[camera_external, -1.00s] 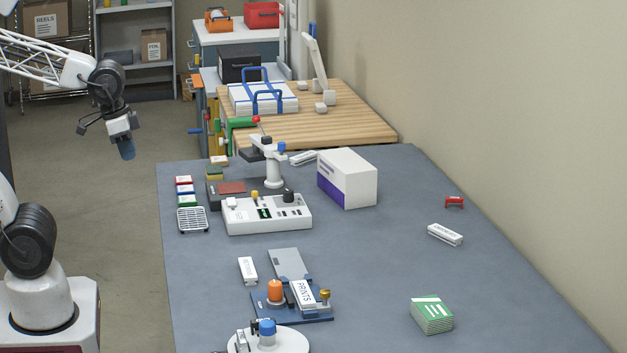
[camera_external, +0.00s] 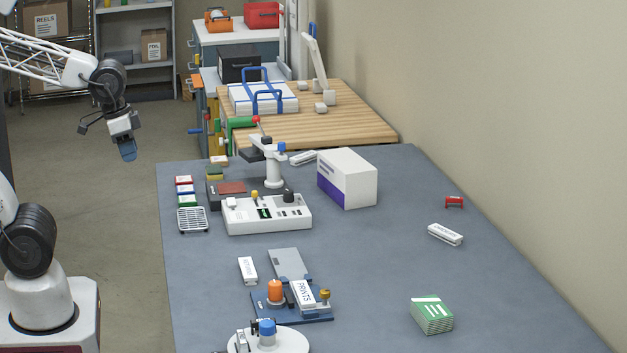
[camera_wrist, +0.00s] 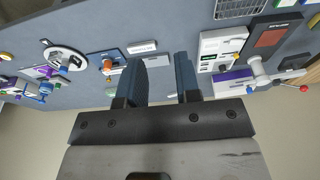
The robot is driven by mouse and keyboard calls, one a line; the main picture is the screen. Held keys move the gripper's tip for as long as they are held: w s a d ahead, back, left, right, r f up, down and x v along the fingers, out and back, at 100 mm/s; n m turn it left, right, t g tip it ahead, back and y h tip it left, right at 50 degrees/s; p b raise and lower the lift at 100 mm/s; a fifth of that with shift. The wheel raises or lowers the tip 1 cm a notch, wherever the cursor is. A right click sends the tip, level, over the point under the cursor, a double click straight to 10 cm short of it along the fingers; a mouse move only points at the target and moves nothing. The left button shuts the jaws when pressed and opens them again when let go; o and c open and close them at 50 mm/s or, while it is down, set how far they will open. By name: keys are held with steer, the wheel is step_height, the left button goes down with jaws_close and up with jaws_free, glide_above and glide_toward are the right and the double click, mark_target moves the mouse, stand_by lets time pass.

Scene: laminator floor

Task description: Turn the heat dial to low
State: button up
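A white control unit (camera_external: 240,222) stands on the grey bench and carries a black knob (camera_external: 288,195), a yellow-topped control (camera_external: 255,195) and a small dark panel with green marks. I cannot read which control is the heat dial. The unit also shows in the wrist view (camera_wrist: 208,48), upper right, with its controls small. My gripper (camera_external: 128,154) hangs over the floor, left of the bench and well apart from the unit. In the wrist view its two blue fingers (camera_wrist: 161,78) are spread with an empty gap between them.
Behind the unit stands a press with a red-balled lever (camera_external: 257,119). A white and purple box (camera_external: 348,180) stands to its right, and a wire rack (camera_external: 192,220) lies to its left. A blue jig (camera_external: 262,304) is in front. The bench's right side is mostly clear.

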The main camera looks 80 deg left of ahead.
steer(key=shift+o, duration=1.1)
steer(key=shift+w+r, duration=0.1)
steer(key=shift+w, duration=0.2)
steer(key=shift+o, duration=1.2)
steer(key=w+a+n, duration=0.3)
steer(key=w+n, duration=0.1)
steer(key=w, duration=0.8)
steer(key=shift+a+r+g, duration=0.2)
steer(key=shift+r+g, duration=0.05)
steer(key=shift+g, duration=0.15)
steer(key=n+g, duration=0.2)
steer(key=n, duration=0.8)
glide_above(288, 190)
steer(key=f, duration=1.5)
steer(key=shift+s+d+f, duration=0.2)
steer(key=shift+d+f, duration=0.1)
steer(key=shift+d, duration=0.1)
steer(key=shift+w+a+f, duration=0.2)
steer(key=shift+f, duration=0.05)
steer(key=shift+f, duration=0.1)
steer(key=shift+f, duration=3.8)
